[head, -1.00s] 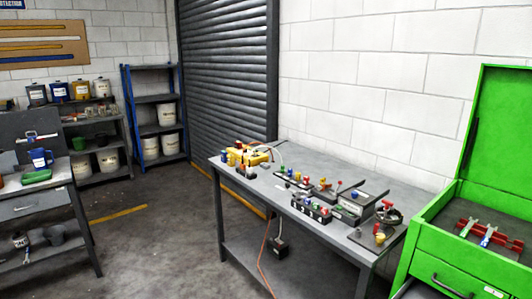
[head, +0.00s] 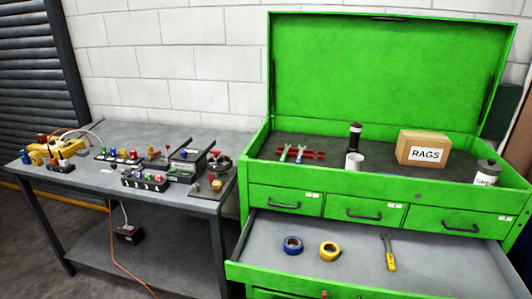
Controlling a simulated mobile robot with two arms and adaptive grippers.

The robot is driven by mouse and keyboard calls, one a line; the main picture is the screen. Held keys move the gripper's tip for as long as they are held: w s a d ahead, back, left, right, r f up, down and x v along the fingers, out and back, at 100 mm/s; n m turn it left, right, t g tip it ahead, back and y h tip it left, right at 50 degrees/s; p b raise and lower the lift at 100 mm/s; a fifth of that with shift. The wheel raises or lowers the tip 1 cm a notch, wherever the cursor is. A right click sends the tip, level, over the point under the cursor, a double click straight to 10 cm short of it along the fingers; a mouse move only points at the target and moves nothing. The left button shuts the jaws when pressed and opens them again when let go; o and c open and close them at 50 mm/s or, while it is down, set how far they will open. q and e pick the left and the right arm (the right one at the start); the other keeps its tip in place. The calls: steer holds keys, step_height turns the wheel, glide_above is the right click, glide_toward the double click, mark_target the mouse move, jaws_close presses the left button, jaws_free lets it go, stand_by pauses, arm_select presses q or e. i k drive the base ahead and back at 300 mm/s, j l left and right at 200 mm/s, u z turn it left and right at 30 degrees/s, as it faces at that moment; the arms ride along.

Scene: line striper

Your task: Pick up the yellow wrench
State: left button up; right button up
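The yellow wrench (head: 389,254) lies in the open drawer (head: 450,268) of the green tool chest, right of the drawer's middle. It has a yellow handle toward the front and a dark metal head toward the back. A blue tape roll (head: 293,245) and a yellow tape roll (head: 329,250) lie to its left in the same drawer. Neither of my grippers shows in the head view.
The green tool chest (head: 390,70) has its lid up. Its top tray holds a RAGS box (head: 422,148), a white mug (head: 354,161), a flashlight (head: 355,135) and small wrenches on a red rack (head: 300,153). A grey workbench (head: 110,185) with fittings stands to the left.

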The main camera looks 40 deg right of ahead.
mark_target(390, 262)
steer(key=z, duration=2.2)
